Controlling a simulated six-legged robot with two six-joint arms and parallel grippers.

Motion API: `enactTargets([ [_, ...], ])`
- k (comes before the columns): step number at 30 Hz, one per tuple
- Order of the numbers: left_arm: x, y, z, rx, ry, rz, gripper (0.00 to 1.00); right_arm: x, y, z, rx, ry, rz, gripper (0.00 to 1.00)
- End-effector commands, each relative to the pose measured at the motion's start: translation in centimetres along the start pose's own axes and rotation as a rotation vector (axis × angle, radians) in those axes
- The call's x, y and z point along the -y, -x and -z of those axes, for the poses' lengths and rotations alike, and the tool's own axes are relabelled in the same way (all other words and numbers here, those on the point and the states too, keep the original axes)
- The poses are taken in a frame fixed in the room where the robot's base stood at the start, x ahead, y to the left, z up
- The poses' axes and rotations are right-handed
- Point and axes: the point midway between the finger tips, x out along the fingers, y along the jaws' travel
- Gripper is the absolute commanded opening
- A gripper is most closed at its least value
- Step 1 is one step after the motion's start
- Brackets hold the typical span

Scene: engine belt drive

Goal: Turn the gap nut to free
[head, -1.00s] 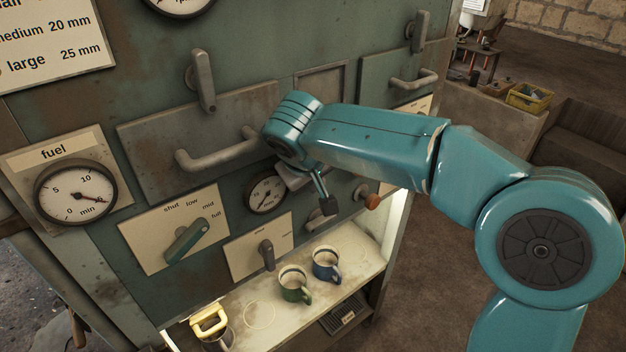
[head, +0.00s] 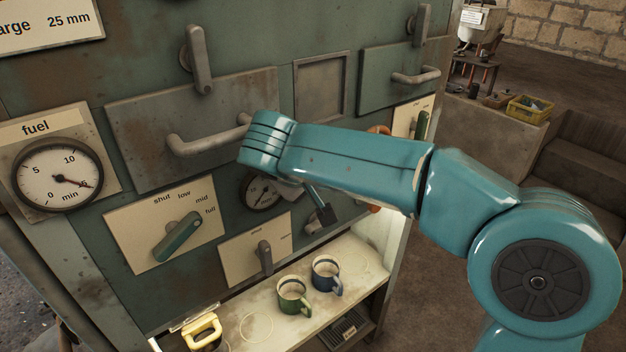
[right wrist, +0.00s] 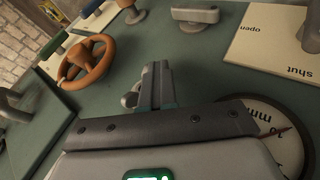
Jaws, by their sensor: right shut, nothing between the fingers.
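My right gripper (head: 326,214) is in front of the green machine panel, below and right of a small round gauge (head: 262,190), partly hidden by my wrist. In the right wrist view its fingers (right wrist: 158,80) are closed together and empty. An orange handwheel (right wrist: 88,62) is left of the fingers there, apart from them; in the head view my forearm hides most of that wheel (head: 379,130). A grey knob (right wrist: 130,98) shows just left of the fingers; I cannot tell whether they touch. No label names the gap nut, so I cannot tell which part it is. My left gripper is out of view.
The fuel gauge (head: 56,175) and a green lever on a shut-low-mid-full plate (head: 138,222) are at left. A grey lever (head: 264,258) is below the small gauge. A green mug (head: 292,295) and a blue mug (head: 326,274) stand on the lit shelf (head: 365,262).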

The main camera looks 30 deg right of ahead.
Motion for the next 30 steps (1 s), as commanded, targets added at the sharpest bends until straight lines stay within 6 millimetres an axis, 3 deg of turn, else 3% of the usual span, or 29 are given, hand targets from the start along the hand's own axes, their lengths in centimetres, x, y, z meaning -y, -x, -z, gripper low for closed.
enactTargets([
  [5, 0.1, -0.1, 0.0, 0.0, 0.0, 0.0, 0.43, 0.0, 0.5, -0.2, 0.009, 0.0, -0.005, 0.0],
  [12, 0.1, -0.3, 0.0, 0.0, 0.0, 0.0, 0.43, 0.2, 5.0, 0.0, -0.001, 0.0, -0.002, 0.0],
  [18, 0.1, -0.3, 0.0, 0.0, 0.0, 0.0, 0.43, 0.2, 7.5, 0.0, 0.0, 0.0, -0.004, 0.0],
  [30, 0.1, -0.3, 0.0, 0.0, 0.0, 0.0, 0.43, 0.3, 7.8, 0.0, 0.0, 0.003, -0.002, 0.0],
])
